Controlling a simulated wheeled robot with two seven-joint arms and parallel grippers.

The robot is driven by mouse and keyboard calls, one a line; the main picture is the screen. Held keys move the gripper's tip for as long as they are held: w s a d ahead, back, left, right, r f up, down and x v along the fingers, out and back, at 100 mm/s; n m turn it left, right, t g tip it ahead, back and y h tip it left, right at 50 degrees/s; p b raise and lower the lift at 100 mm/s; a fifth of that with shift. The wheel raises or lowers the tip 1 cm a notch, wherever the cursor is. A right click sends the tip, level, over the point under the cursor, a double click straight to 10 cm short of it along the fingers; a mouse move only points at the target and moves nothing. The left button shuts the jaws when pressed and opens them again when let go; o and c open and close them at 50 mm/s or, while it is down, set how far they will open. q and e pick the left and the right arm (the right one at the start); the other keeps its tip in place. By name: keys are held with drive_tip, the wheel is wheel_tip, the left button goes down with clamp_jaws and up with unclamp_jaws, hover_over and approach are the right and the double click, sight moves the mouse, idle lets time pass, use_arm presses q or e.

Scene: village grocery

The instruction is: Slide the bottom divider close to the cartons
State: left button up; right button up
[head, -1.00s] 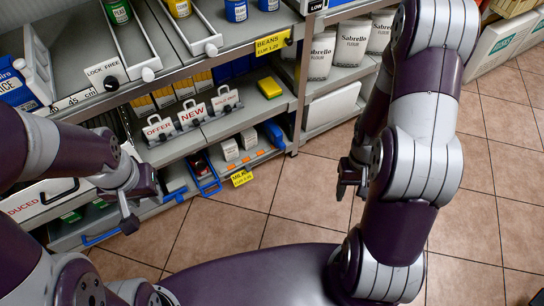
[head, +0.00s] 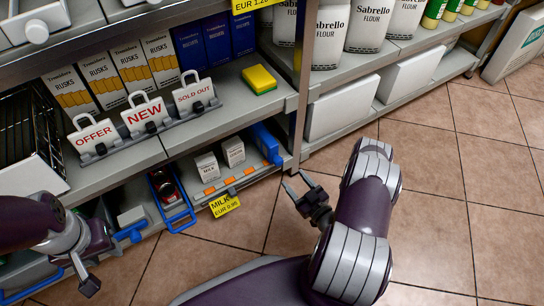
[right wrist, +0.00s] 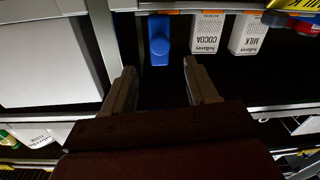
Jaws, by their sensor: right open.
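The blue bottom divider (head: 266,143) stands at the right end of the bottom shelf, beside the upright. In the right wrist view its blue end (right wrist: 160,40) shows upside down, beyond the space between my fingertips. Two white cartons stand left of it in the head view, one nearer (head: 233,151) and one farther (head: 207,167). In the wrist view they read cocoa (right wrist: 206,32) and milk (right wrist: 249,33); a gap separates the divider from the cocoa. My right gripper (head: 297,181) is open and empty in front of the shelf. My left gripper (head: 88,283) is at lower left, its jaws unclear.
A yellow milk price tag (head: 224,205) hangs on the shelf edge. The shelf above holds rusks boxes (head: 101,79), a yellow sponge (head: 259,79) and small signs (head: 145,113). A white box (head: 341,108) lies right of the upright. The tiled floor (head: 440,170) at right is clear.

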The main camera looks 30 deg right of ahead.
sight(280, 163)
drive_tip(key=w+b, duration=0.1)
drive_tip(key=w, duration=0.2)
drive_tip(key=w+b, duration=0.2)
drive_tip(key=w, duration=0.2)
drive_tip(key=w+a+b, duration=0.1)
drive_tip(key=w+b, duration=0.1)
drive_tip(key=w, duration=0.1)
drive_tip(key=shift+w+a+f, duration=0.1)
drive_tip(key=shift+w+f, duration=0.1)
drive_tip(key=shift+f, duration=0.05)
drive_tip(key=shift+w+r+b, duration=0.2)
drive_tip(key=shift+w+b, duration=0.15)
drive_tip(key=shift+w, duration=0.2)
